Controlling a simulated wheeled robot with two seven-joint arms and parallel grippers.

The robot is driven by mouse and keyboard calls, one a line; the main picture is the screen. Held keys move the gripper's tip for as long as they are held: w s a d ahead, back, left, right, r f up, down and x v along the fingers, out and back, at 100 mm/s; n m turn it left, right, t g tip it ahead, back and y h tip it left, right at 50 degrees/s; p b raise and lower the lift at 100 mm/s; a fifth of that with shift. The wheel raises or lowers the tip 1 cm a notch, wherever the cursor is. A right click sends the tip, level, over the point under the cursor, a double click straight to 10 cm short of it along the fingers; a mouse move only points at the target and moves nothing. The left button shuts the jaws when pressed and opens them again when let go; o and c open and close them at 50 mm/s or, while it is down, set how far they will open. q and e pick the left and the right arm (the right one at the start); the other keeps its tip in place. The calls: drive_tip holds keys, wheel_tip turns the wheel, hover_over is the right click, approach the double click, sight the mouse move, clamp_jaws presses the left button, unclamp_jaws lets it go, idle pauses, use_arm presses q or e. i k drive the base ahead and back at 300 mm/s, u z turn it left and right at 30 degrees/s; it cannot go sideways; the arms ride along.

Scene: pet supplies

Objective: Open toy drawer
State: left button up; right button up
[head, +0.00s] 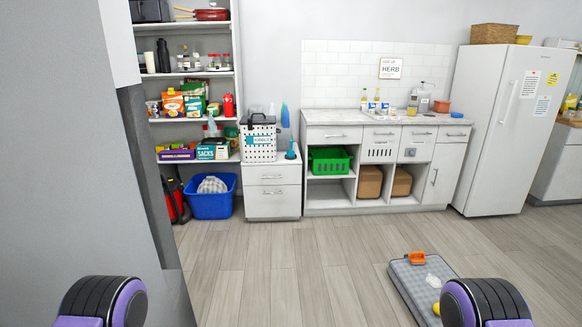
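No drawer here carries a label I can read as toys, so I cannot tell which is the toy drawer. A low white two-drawer cabinet (272,203) stands against the back wall, and both of its drawers look shut. The white counter unit (328,201) to its right has a row of shut drawers along its top, such as the left drawer (325,134). Purple and black parts of my arms show at the bottom left and bottom right. Neither of my grippers is in view.
A grey wall (140,190) stands close on the left. A grey pet bed (424,283) with small items lies on the floor at lower right. A blue bin (211,205) sits left of the cabinet, a white fridge (507,130) at right. The middle floor is clear.

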sight(268, 201)
drive_tip(key=z, duration=0.2)
drive_tip(key=i, duration=2.55)
drive_tip(key=u, duration=0.25)
drive_tip(key=i, duration=2.05)
drive_tip(key=u, duration=0.15)
